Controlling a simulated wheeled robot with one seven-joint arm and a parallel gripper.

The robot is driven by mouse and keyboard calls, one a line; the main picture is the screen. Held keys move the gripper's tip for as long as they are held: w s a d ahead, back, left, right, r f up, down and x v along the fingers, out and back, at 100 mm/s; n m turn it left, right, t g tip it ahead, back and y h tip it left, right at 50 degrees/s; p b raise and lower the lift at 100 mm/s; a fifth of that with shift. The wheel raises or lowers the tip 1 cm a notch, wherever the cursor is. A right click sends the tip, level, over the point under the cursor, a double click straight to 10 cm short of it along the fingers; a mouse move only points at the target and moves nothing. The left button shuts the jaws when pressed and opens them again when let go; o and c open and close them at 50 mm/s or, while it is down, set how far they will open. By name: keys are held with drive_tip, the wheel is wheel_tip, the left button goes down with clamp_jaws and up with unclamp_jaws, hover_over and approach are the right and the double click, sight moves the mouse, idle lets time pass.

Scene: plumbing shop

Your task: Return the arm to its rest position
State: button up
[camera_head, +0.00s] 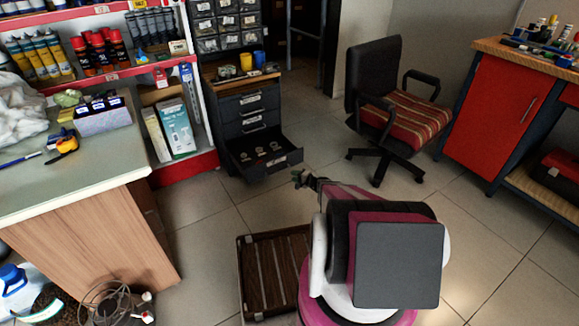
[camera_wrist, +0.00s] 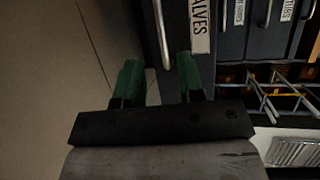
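My gripper (camera_head: 307,180) is in front of the open bottom drawer (camera_head: 272,165) of a dark cabinet, near its front right corner. In the wrist view its two green fingers (camera_wrist: 160,82) stand apart with no object held between them. Beyond the fingertips a drawer front with a metal handle (camera_wrist: 162,30) and a label reading "VALVES" (camera_wrist: 199,27) shows. I cannot tell whether the fingers touch the handle. My arm reaches forward from the bottom of the head view. Several small metal-looking pieces lie in the open drawer.
A counter (camera_head: 90,165) stands at left, beside red shelves (camera_head: 185,165). An office chair (camera_head: 385,100) stands right of the drawer, and a red workbench (camera_head: 495,105) farther right. A slatted wooden pallet (camera_head: 270,262) lies on the floor left of my arm. Tiled floor at right is clear.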

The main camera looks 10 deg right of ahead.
drive_tip(key=s+a+r+n+g+h, duration=0.1)
drive_tip(key=s+a+r+n+g, duration=0.3)
drive_tip(key=s+a+r, duration=0.4)
drive_tip(key=s+a+r+n+g, duration=0.3)
drive_tip(key=s+a+r+g, duration=0.15)
drive_tip(key=s+r, duration=0.4)
drive_tip(key=s+d+r+n+g+h, duration=0.3)
drive_tip(key=s+r+h, duration=0.6)
drive_tip(key=s+r, duration=0.8)
drive_tip(key=shift+r+h, duration=0.3)
drive_tip(key=shift+r, duration=0.05)
drive_tip(key=shift+d, duration=0.1)
